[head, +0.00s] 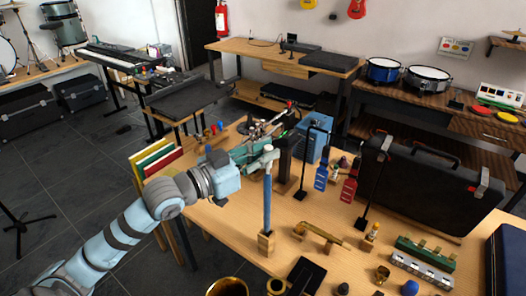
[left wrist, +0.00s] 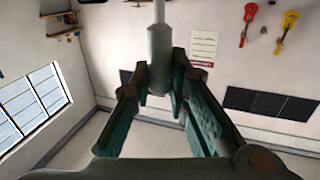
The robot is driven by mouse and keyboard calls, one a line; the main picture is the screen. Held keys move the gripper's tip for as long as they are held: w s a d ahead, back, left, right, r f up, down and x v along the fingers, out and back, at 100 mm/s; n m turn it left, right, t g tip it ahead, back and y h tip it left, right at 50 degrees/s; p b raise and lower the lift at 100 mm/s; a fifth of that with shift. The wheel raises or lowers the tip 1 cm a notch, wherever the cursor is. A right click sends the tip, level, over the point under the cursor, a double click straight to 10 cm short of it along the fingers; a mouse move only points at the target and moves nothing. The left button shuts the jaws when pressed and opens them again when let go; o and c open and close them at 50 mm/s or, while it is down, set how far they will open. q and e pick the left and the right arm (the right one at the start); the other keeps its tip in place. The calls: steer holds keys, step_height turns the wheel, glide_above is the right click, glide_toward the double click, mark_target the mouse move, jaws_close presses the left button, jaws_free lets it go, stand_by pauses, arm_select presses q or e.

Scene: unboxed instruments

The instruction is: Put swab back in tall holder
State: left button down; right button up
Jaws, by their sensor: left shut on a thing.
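My left gripper (head: 262,160) reaches in from the left over the table. In the head view, an upright blue shaft (head: 267,205) stands in line just below the fingertips. I cannot tell whether it joins the held piece. A small wooden block (head: 266,243) is at its foot. A dark tall upright (head: 285,158) stands just behind; I cannot tell which is the tall holder. My right gripper is not visible.
A thin black stand (head: 303,165) and blue and red paddle-shaped items (head: 321,177) stand right of the gripper. A black case (head: 425,185) fills the back right. A brass piece (head: 322,236) lies in front. Bare tabletop lies left of the wooden block.

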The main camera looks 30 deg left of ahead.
arm_select(q)
steer(key=shift+f, duration=0.2)
stand_by(0.3)
steer(key=shift+f, duration=0.25)
stand_by(0.4)
step_height(320, 180, down, 10)
steer(key=b, duration=0.8)
steer(key=shift+r, duration=0.25)
stand_by(5.2)
